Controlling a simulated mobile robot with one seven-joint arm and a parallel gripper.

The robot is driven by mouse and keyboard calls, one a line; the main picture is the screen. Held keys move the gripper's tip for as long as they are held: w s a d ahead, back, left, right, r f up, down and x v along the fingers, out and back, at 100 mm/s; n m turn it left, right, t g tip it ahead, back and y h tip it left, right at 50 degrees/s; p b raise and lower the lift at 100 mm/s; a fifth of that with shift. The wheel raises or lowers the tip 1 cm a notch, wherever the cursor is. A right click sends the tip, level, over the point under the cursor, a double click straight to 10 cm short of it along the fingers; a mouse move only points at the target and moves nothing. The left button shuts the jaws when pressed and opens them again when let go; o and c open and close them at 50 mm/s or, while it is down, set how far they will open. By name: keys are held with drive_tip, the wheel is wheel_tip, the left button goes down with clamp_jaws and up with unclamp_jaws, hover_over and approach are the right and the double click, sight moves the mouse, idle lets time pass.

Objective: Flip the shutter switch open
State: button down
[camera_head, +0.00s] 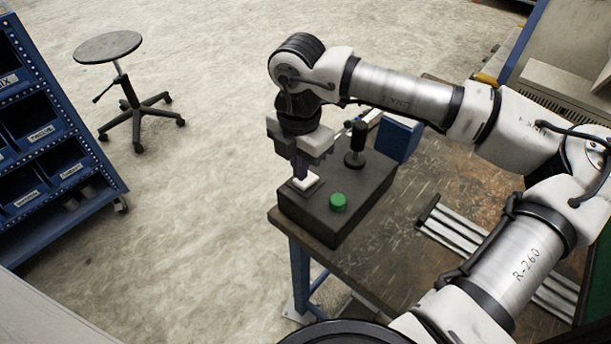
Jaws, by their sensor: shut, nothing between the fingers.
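A dark box (325,219) sits on the corner of the workbench. On its top are a white switch-like piece (304,182) at the left, a green round button (338,202) near the front and a black upright knob (356,146) at the back. Which of these is the shutter switch is not labelled in view. My gripper (301,174) points down, shut and empty, with its fingertips right at the white piece. Whether they touch it cannot be told. The fingers hide part of the white piece.
The brown workbench (400,235) extends right, with metal rails (455,228) lying on it. A blue block (398,138) stands behind the box. A blue bin rack (50,140) and a stool (108,47) stand on the floor at left, away from the bench.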

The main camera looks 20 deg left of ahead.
drive_tip(key=shift+f+b, duration=1)
idle(0.3)
drive_tip(key=shift+r+p, duration=1.5)
drive_tip(key=shift+r, duration=2.05)
